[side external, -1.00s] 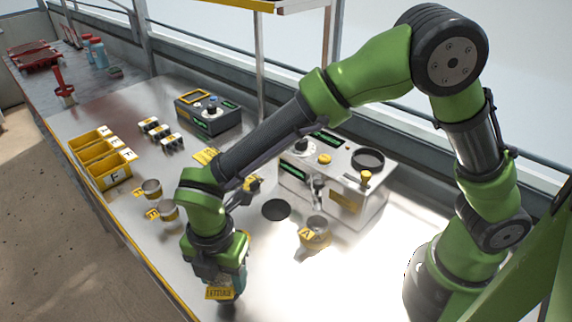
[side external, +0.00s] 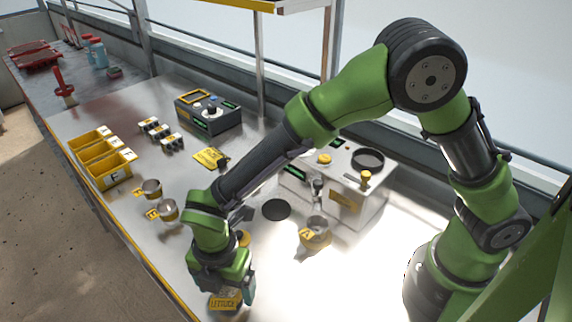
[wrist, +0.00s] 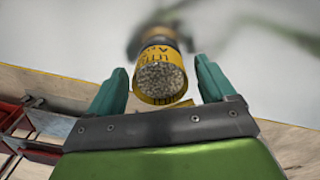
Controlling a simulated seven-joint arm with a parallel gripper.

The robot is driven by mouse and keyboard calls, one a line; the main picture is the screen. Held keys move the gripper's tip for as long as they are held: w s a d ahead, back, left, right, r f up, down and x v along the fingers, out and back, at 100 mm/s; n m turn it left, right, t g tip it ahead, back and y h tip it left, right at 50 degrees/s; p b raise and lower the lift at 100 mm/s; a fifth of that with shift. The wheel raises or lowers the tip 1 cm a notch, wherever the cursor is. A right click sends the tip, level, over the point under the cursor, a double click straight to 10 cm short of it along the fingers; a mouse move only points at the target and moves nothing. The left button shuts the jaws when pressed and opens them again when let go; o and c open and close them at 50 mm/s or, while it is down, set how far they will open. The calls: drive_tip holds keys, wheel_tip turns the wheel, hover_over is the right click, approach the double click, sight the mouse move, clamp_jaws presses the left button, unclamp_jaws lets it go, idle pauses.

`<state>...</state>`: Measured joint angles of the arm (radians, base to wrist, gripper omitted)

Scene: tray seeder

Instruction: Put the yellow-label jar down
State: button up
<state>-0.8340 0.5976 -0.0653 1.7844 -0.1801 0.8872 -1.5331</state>
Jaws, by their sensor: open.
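The yellow-label jar (wrist: 160,75) is full of pale grains and shows its open top in the wrist view. Its label, reading LETTUCE, shows low in the side view (side external: 225,303), near the bench's front edge. My gripper (wrist: 163,84) is open, with one teal finger on each side of the jar's near end and gaps visible between. In the side view my gripper (side external: 229,289) is low over the bench, hiding most of the jar. I cannot tell whether the jar's base rests on the bench.
A metal cup labelled A (side external: 316,236) stands to the right, before the grey machine (side external: 345,198). Two small labelled cups (side external: 151,189) (side external: 167,211) and yellow bins (side external: 112,172) are to the left. A dark disc (side external: 276,209) lies behind my gripper. The bench right of my gripper is clear.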

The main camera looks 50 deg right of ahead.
drive_tip(key=shift+r, duration=0.1)
wheel_tip(320, 180, up, 12)
drive_tip(key=d+r+m+t+y, duration=0.1)
drive_tip(key=d+r+m, duration=0.3)
drive_tip(key=d+m, duration=0.25)
drive_tip(key=d+r+m+t+y, duration=0.1)
drive_tip(key=d+r+m, duration=0.4)
drive_tip(key=d, duration=0.3)
drive_tip(key=s+d+r+m+t, duration=0.1)
drive_tip(key=s+d+m+t, duration=0.4)
drive_tip(key=d+m, duration=0.7)
drive_tip(key=s+m, duration=0.2)
drive_tip(key=m, duration=0.2)
drive_tip(key=shift+d, duration=0.35)
